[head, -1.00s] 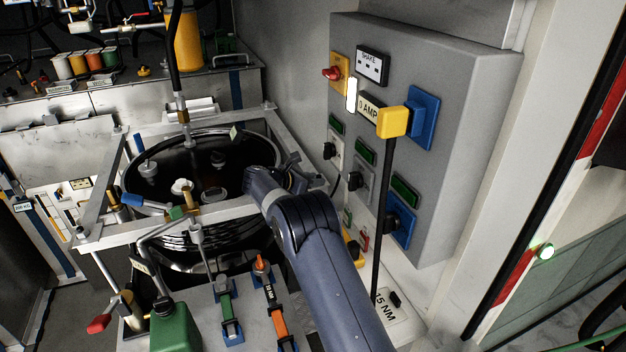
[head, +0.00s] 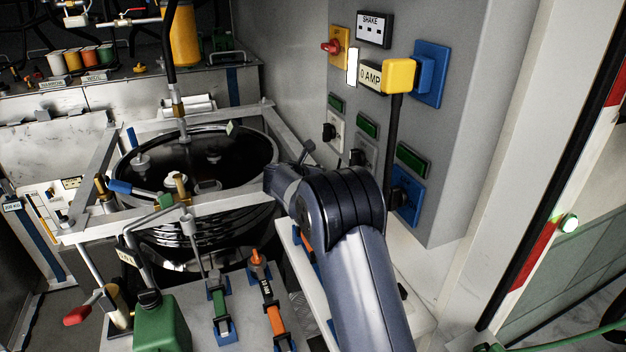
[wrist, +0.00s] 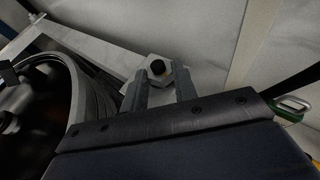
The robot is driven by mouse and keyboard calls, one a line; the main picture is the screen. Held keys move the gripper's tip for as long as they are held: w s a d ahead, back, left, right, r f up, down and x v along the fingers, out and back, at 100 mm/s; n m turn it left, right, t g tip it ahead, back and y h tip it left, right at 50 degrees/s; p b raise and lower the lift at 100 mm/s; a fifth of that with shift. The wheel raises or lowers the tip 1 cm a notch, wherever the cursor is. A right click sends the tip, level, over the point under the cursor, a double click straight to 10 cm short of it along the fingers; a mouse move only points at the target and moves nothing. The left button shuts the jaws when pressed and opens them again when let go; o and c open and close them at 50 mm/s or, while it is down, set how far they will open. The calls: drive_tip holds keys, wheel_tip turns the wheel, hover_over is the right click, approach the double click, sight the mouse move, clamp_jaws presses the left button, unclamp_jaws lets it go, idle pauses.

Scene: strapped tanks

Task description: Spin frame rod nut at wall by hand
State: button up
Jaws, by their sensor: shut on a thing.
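The frame rod nut (wrist: 158,66) is a grey hex nut with a dark rod end in its middle, in the wrist view, near the pale wall. My gripper (wrist: 163,80) has its two fingers on either side of this nut, shut on it. The light metal frame bar (wrist: 90,45) runs up to the left of the nut. In the head view my arm hides the gripper and the nut; the frame (head: 180,205) surrounds the black round tank (head: 205,160).
The grey control panel (head: 450,120) with switches and a yellow plug (head: 398,75) on a black cable stands close right of my arm. A green can (head: 162,325) and an orange-handled tool (head: 268,300) are in front. The tank also shows in the wrist view (wrist: 85,90).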

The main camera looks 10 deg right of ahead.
drive_tip(key=shift+d+n+t+y+b, duration=0.15)
drive_tip(key=shift+n+t+y+b, duration=0.35)
drive_tip(key=shift+n+y, duration=0.15)
drive_tip(key=shift+r, duration=0.15)
drive_tip(key=o, duration=1)
drive_tip(key=b+v, duration=0.1)
drive_tip(key=v, duration=0.9)
drive_tip(key=shift+s+b, duration=0.3)
drive_tip(key=shift+s, duration=0.1)
